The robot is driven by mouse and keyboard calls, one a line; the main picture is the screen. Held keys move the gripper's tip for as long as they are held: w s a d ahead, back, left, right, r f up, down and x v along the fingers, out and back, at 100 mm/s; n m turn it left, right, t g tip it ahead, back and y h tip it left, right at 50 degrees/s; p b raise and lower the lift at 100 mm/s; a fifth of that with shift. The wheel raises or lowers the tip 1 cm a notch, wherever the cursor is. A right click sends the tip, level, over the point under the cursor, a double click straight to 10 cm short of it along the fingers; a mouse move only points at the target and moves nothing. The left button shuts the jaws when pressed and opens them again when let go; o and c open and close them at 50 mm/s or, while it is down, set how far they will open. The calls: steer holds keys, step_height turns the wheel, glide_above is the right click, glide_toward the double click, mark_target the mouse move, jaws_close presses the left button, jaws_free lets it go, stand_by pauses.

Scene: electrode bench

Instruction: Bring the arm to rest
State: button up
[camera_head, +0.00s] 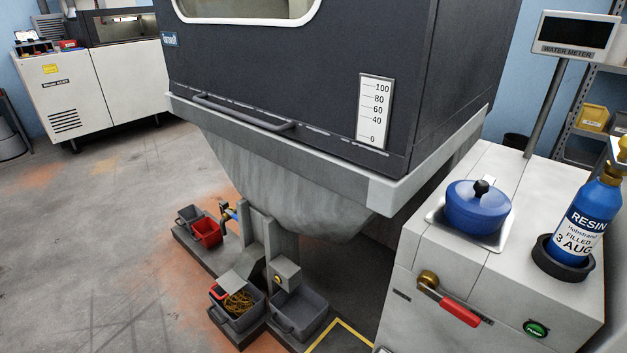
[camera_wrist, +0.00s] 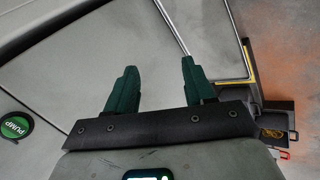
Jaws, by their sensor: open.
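My gripper (camera_wrist: 157,85) shows in the wrist view with two green fingers spread apart. Nothing is between them. Below and beyond the fingers is a pale grey panelled surface, with the round green pump button (camera_wrist: 16,126) at the left edge. In the head view my gripper does not clearly show. There the white cabinet (camera_head: 540,230) at the right carries the green pump button (camera_head: 536,328) and a red-handled valve (camera_head: 447,300).
A blue lidded pot (camera_head: 478,208) and a blue resin bottle (camera_head: 585,218) stand on the cabinet. A large dark machine (camera_head: 300,80) with a hopper overhangs the middle. Several bins, one red (camera_head: 207,231), stand low beneath it. The floor at left is clear.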

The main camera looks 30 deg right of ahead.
steer(key=s+a+f+y, duration=0.2)
steer(key=s+a+y, duration=0.1)
steer(key=a+y, duration=0.45)
step_height(320, 180, up, 20)
steer(key=p, duration=2)
steer(key=shift+w+a+r+n+h, duration=0.25)
steer(key=shift+a+n+h, duration=0.05)
steer(key=shift+a+h, duration=0.05)
steer(key=shift+o, duration=0.3)
